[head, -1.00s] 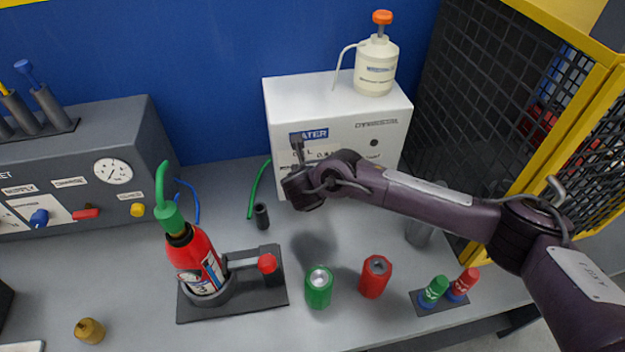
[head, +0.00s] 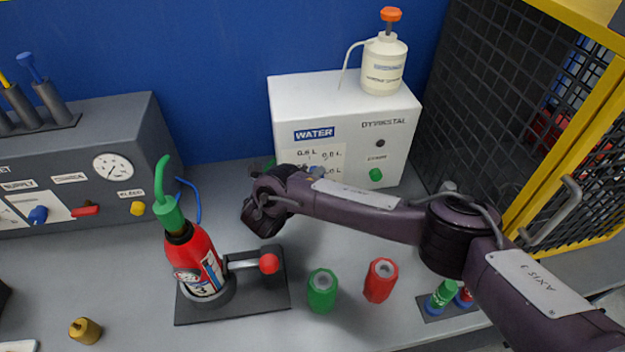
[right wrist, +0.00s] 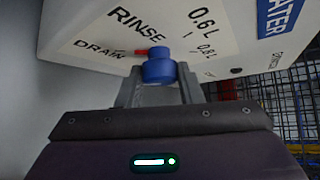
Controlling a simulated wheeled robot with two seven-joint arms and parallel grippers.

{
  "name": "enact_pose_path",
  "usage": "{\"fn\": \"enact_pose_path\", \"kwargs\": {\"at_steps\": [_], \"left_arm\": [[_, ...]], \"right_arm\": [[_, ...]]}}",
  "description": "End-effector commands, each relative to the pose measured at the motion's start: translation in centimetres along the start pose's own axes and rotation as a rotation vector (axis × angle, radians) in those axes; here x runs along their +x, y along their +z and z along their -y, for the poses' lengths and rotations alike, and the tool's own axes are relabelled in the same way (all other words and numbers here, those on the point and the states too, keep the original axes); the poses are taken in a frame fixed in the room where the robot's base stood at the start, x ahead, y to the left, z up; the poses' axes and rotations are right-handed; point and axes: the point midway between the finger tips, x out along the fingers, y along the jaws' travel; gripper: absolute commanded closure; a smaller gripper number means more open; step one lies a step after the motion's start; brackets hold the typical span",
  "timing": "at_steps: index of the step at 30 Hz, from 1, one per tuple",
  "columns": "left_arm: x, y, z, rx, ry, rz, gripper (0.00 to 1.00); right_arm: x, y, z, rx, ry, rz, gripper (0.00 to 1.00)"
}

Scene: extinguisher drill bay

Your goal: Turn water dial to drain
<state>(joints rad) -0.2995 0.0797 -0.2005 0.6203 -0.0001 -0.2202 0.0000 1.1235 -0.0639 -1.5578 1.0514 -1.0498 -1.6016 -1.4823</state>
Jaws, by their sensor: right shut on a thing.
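The white water box (head: 398,160) with its WATER label stands at the back. Its blue water dial (right wrist: 158,68) shows in the right wrist view, on the face printed with 0.6 L, 0.8 L, RINSE and DRAIN. The dial's red pointer (right wrist: 141,52) points left, toward the DRAIN word (right wrist: 98,50). My right gripper (right wrist: 158,80) is shut on the dial, one finger on each side. In the head view my right arm reaches in from the right and hides the lower left of the box; the fingertips are hard to make out. My left gripper is not in view.
A red extinguisher (head: 195,262) stands in a holder in front. A green cylinder (head: 322,290) and a red one (head: 380,280) stand below my arm. A pump bottle (head: 385,65) stands on the box. A yellow-framed mesh cage (head: 560,150) is at right.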

Motion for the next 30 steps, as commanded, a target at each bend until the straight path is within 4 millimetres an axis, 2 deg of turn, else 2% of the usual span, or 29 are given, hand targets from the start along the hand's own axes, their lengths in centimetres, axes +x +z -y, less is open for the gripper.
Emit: {"fn": "enact_pose_path", "kwargs": {"at_steps": [18,19,23,30], "left_arm": [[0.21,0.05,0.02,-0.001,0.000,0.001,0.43],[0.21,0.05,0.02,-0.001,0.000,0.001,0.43],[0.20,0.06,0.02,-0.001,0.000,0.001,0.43],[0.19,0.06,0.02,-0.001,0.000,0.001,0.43]], "right_arm": [[0.08,-0.28,-0.32,-0.035,-0.024,-0.004,0.89],[0.08,-0.28,-0.32,-0.035,-0.024,-0.004,0.64],[0.07,-0.22,-0.26,-0.033,-0.025,-0.003,0.47],[0.03,-0.11,-0.16,-0.030,-0.026,-0.002,0.45]]}}
